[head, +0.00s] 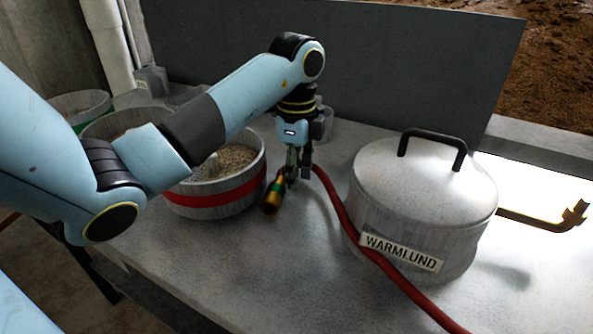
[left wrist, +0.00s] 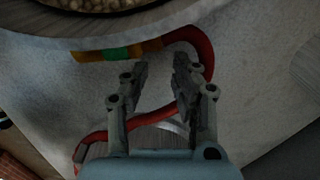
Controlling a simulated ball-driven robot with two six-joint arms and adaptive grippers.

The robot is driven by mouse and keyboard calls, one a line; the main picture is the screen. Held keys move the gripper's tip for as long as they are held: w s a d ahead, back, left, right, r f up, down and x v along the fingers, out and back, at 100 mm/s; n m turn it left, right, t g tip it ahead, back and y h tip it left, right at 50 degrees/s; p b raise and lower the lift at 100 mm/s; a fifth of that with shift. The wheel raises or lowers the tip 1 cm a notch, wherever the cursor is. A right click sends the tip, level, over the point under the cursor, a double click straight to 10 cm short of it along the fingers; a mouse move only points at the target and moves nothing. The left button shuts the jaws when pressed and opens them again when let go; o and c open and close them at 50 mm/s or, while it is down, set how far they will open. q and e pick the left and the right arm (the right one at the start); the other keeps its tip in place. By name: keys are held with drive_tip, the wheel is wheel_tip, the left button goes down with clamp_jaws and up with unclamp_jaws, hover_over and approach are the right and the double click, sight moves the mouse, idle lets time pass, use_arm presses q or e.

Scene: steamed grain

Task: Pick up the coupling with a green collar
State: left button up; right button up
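The coupling (head: 271,203), brass-coloured with a green collar, lies at the end of a red hose (head: 345,218) on the grey worktop, beside the red-banded tub. In the left wrist view the coupling (left wrist: 148,46) and its green collar (left wrist: 117,53) lie beyond the fingertips, a little left. My left gripper (head: 297,178) points down close to the coupling. In the left wrist view the left gripper (left wrist: 160,64) is open, its fingers apart with nothing seen between the tips. Part of the hose passes behind the fingers there. My right gripper is in neither view.
A tub of grain with a red band (head: 215,200) stands left of the coupling. A lidded pot labelled WARMLUND (head: 425,200) stands at right, the hose passing before it. A bent brass pipe (head: 540,220) is at far right. A dark panel (head: 400,70) rises behind.

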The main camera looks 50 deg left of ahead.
use_arm(q)
drive_tip(key=o, duration=1.4)
drive_tip(key=shift+r, duration=0.2)
